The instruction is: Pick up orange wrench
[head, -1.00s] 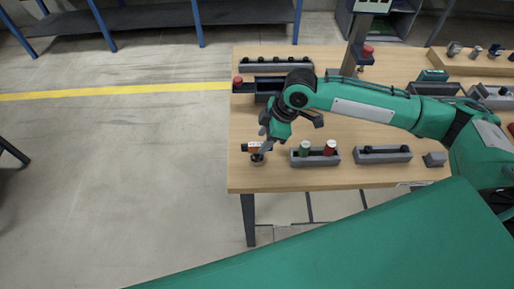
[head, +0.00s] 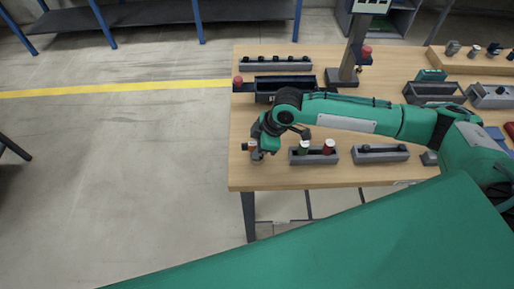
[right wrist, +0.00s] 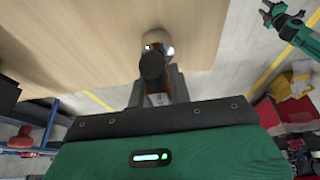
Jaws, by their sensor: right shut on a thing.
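My right gripper (head: 257,153) is low over the table's front left corner, shut on the orange wrench (head: 252,146). Only a small orange and pale part of the wrench shows beside the fingers in the head view. In the right wrist view, the gripper (right wrist: 158,82) has its fingers around a dark, rounded piece with bits of orange, and a shiny round end (right wrist: 157,38) shows beyond it. Most of the wrench is hidden, and I cannot tell whether it touches the table. My left gripper (right wrist: 272,13) appears at the top right of the right wrist view; its jaws are unclear.
Another grey holder (head: 380,154) is farther right. A black bin (head: 283,84) and a red button (head: 238,80) are behind. The wooden table's (head: 240,178) left edge is close.

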